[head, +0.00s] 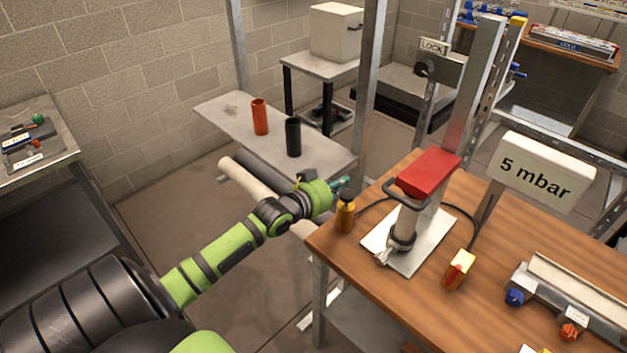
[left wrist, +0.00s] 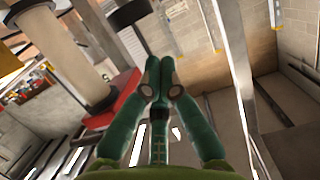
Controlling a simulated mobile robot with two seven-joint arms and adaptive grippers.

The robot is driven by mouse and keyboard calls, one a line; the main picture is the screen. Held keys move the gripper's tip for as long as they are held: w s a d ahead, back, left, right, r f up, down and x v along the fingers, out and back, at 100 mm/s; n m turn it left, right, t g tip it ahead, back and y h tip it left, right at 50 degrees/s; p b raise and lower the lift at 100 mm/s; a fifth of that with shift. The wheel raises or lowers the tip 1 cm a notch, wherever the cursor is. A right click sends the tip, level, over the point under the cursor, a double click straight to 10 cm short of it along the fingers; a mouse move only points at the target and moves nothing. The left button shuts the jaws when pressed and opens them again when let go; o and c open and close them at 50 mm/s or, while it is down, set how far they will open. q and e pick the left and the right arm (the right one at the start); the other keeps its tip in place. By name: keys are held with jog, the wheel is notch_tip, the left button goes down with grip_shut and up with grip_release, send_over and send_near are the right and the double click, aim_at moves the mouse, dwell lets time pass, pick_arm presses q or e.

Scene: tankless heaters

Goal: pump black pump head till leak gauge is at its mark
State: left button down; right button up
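An amber bottle-shaped body (head: 345,218) with a black pump head (head: 346,197) stands upright at the table's left corner. My left gripper (head: 344,184) is just behind and above the black head in the head view; I cannot tell whether they touch. Its teal fingers come together at the tips in the left wrist view (left wrist: 160,66), with nothing seen between them. A white panel reading "5 mbar" (head: 536,172) stands at the right. I see no dial or mark that I can read as a leak gauge. My right gripper is not in view.
A red-topped device (head: 431,171) with a black handle stands on a pale plate (head: 376,240) beside the bottle. A small yellow and red piece (head: 459,270) and a valve rack (head: 570,300) are on the wooden table. Metal posts (head: 372,75) rise behind.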

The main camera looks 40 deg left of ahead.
pick_arm(q)
jog(key=b+v, duration=0.2)
jog(key=v, duration=0.7)
jog(key=shift+s, duration=0.3)
jog(key=shift+f, duration=0.15)
dwell(0.8)
jog(key=r+b, duration=0.1)
jog(key=b, duration=0.1)
jog(key=r+b, duration=0.1)
jog(key=b, duration=0.1)
jog(key=shift+w+a+r+b, duration=0.15)
jog(key=shift+w+b, duration=0.05)
jog(key=shift+b, duration=0.15)
